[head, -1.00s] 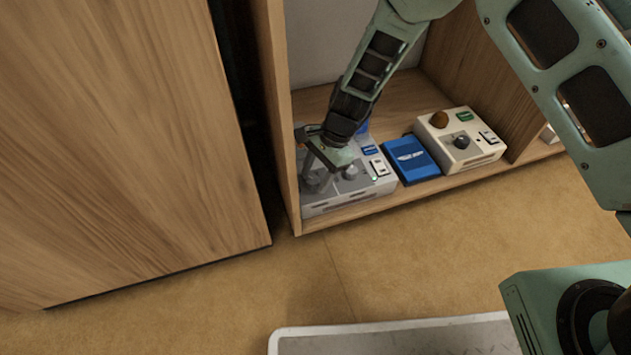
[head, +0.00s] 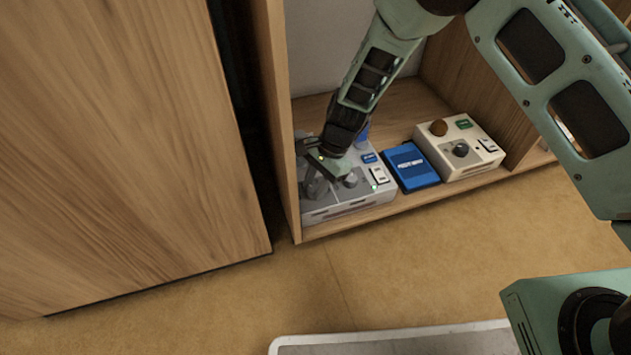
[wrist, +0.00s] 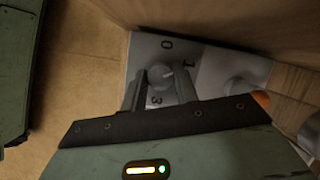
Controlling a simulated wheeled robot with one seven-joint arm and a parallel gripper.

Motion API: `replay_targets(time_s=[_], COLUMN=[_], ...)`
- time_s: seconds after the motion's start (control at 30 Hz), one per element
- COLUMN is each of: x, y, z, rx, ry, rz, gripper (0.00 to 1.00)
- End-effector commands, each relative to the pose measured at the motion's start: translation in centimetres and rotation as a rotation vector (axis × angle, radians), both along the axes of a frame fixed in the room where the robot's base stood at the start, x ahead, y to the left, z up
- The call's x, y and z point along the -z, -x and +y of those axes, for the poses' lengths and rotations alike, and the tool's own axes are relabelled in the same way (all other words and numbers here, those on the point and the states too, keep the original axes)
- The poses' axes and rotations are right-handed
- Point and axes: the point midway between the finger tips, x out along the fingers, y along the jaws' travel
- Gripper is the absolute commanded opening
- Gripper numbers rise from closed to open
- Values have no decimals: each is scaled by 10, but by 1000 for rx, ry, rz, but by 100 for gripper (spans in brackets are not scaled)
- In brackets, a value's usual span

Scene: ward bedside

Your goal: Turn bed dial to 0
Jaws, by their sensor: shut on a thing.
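The grey control box (head: 350,208) stands at the left end of the low wooden shelf. The 0 is at the top of that view. A small pale mark shows on the dial's face; I cannot tell exactly which number it points to. My gripper (wrist: 157,92) is shut on the dial, one finger on each side. In the head view my gripper (head: 317,183) reaches down over the box's left part and hides most of the dial.
A second grey knob (head: 348,179) sits right of the dial on the same box. To the right lie a blue box (head: 411,167) and a cream control box (head: 466,160). Shelf side wall (head: 279,120) stands close on the left.

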Motion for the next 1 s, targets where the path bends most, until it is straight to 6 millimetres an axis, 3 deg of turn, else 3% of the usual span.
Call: replay_targets(time_s=[1.0], x=[-1], y=[-4], z=[3], rx=[-840], ry=[1], rz=[-1], gripper=[7])
